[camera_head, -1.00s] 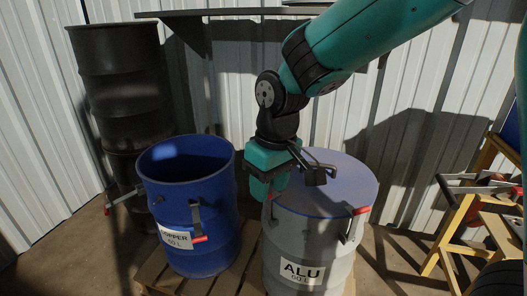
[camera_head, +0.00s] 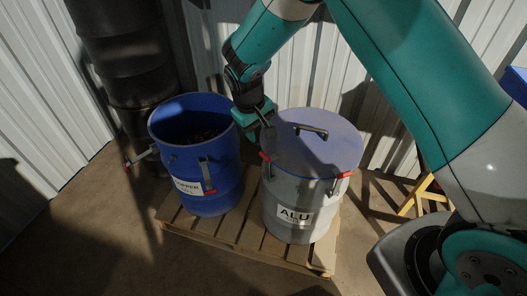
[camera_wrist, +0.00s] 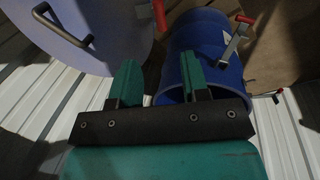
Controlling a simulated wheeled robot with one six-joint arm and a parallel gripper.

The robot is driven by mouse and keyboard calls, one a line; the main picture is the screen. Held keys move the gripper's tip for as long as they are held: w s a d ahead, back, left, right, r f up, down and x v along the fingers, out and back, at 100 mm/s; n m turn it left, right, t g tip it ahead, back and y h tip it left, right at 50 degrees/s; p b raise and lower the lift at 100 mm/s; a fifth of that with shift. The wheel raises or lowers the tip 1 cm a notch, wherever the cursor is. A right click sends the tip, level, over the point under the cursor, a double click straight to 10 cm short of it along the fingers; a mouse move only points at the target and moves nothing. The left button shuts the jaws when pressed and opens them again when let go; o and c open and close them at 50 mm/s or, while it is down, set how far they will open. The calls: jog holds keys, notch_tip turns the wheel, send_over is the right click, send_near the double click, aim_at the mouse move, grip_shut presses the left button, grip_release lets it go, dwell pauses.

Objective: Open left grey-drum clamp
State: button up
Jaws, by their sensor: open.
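The grey drum (camera_head: 290,222) labelled ALU stands on a pallet with its lid (camera_head: 320,145) on. Its left clamp (camera_head: 266,160) has a red lever at the left rim; it looks latched against the drum. In the wrist view a red lever end of this clamp (camera_wrist: 159,14) shows at the lid's edge. My gripper (camera_head: 264,132) is at the lid's left edge, just above the left clamp, pointing down; the head view does not show whether they touch. In the wrist view my gripper (camera_wrist: 160,78) has its fingers apart with nothing between them.
The open blue drum (camera_head: 215,185) labelled copper stands close on the left, with red-ended clamps. A right clamp (camera_head: 338,182) is on the grey drum, and a handle (camera_head: 311,130) stands on its lid. Dark stacked drums (camera_head: 115,50) and a corrugated wall are behind.

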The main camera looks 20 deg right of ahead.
aim_at(264, 155)
jog(key=f, duration=0.3)
jog(key=d+f, duration=0.1)
jog(key=f, duration=0.3)
jog(key=d+f, duration=0.1)
jog(key=f, duration=0.2)
jog(key=shift+w+f, duration=0.3)
jog(key=shift+w, duration=0.05)
grip_shut()
